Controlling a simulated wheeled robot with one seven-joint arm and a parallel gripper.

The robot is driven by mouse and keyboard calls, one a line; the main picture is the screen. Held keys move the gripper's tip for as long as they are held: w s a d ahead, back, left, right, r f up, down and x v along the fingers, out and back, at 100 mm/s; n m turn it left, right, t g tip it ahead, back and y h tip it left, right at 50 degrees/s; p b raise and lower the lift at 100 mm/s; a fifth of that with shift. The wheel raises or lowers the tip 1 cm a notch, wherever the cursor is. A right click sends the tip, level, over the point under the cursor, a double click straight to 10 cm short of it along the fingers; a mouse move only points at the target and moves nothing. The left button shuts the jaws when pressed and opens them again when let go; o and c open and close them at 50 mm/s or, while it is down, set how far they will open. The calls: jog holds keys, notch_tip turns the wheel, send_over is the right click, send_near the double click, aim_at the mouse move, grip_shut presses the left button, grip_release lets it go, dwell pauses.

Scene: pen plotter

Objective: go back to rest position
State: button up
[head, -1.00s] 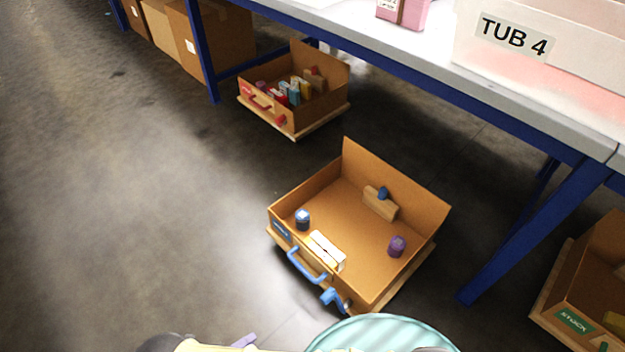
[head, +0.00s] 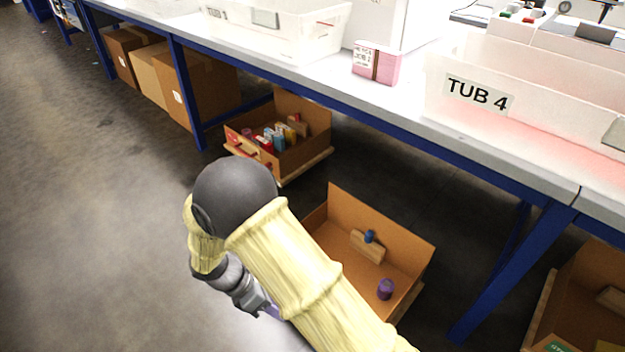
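My arm, in a pale yellow sleeve with a dark grey joint, is folded across the lower middle of the head view. The wrist end points down at the lower left of the arm. A small purple part of my gripper (head: 272,310) shows there, mostly hidden behind the sleeve. Its fingers cannot be made out, so I cannot tell whether it is open, shut or holding anything.
A brown open box (head: 400,255) with a purple item (head: 385,289) and a blue-knobbed wooden block (head: 367,246) stands behind my arm. A filled red-handled box (head: 285,150) stands farther back. The bench (head: 480,150) bears TUB 4 (head: 478,97). Floor at left is clear.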

jog(key=d+r+m+t+y+p, duration=0.45)
jog(key=d+r+m+y, duration=0.25)
jog(key=d+r+m, duration=1.6)
notch_tip(320, 180, up, 37)
jog(key=d+m+p, duration=0.1)
jog(key=p, duration=3.7)
jog(key=shift+d+g, duration=0.15)
jog(key=shift+g, duration=0.3)
jog(key=shift+w+r, duration=0.1)
